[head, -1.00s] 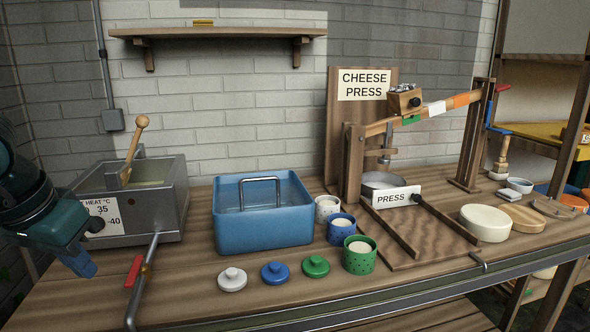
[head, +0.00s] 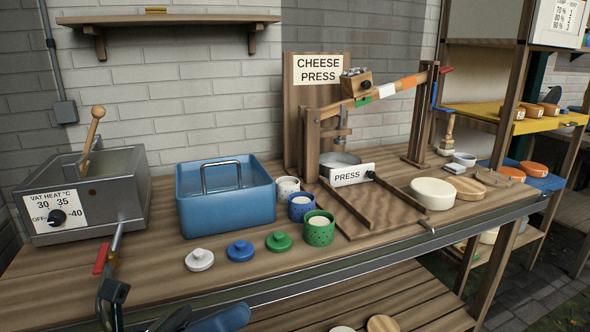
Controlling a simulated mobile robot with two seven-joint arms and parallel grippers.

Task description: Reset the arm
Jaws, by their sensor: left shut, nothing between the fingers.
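My left gripper (head: 222,319) shows only in part at the bottom edge of the head view, with its blue end below the wooden bench's front rail. It is shut with nothing held, and stands clear of the pots and lids. Much of my left arm is cut off by the frame. My right gripper is not in view.
On the bench (head: 150,285) stand a grey vat (head: 110,210) with a red-handled tap (head: 101,257), a blue tub (head: 225,210), three lids, three small pots, and the cheese press (head: 352,175). A white cheese (head: 433,194) lies right. A lower shelf (head: 400,290) runs beneath.

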